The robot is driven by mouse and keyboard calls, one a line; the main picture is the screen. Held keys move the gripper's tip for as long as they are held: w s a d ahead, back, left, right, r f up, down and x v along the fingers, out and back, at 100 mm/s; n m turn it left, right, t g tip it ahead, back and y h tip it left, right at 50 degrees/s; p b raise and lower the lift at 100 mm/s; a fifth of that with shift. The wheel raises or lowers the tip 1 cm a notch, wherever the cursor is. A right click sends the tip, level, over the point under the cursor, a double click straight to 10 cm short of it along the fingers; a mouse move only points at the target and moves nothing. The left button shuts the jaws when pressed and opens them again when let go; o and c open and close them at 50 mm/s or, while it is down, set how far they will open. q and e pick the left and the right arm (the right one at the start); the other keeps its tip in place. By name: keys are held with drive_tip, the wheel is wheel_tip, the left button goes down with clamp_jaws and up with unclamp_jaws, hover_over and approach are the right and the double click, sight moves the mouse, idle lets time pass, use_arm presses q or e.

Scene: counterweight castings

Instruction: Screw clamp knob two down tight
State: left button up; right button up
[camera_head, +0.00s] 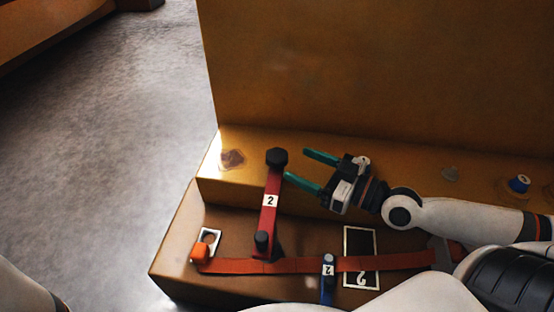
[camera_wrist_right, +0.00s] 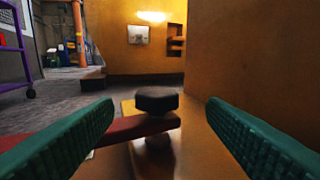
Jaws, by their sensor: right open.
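A red clamp bar (camera_head: 269,215) with a white label reading 2 spans from the upper ledge to the lower step. A black knob (camera_head: 276,157) tops its far end. A second black knob (camera_head: 262,240) sits at its near end. My right gripper (camera_head: 303,167) is open and empty, its teal fingers pointing left toward the far knob and apart from it. In the right wrist view the black knob (camera_wrist_right: 156,99) sits on the end of the red bar (camera_wrist_right: 105,133), ahead and between the two fingers. My left gripper is not seen.
An orange strap (camera_head: 225,266) runs across the lower step past a blue piece (camera_head: 328,268) labelled 2 and a black plate (camera_head: 361,243). A tall yellow wall (camera_head: 370,70) rises behind the ledge. A blue-topped part (camera_head: 519,184) stands right. Grey floor (camera_head: 90,130) is clear at left.

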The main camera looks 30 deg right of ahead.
sight(280, 155)
drive_tip(key=shift+w+a, duration=0.35)
drive_tip(key=shift+w, duration=0.05)
drive_tip(key=shift+w+a+r, duration=0.15)
drive_tip(key=shift+w+r, duration=0.05)
drive_tip(key=shift+w, duration=0.05)
drive_tip(key=shift+p+x, duration=0.3)
drive_tip(key=shift+x, duration=1.05)
drive_tip(key=shift+w+a+r+p, duration=0.2)
drive_tip(key=shift+w+p, duration=0.15)
drive_tip(key=shift+p, duration=0.3)
drive_tip(key=shift+w+a+f+p, duration=0.15)
drive_tip(key=shift+w+a+p, duration=0.15)
drive_tip(key=shift+w+p, duration=0.25)
drive_tip(key=shift+w+a+f, duration=0.15)
drive_tip(key=shift+w+a, duration=0.1)
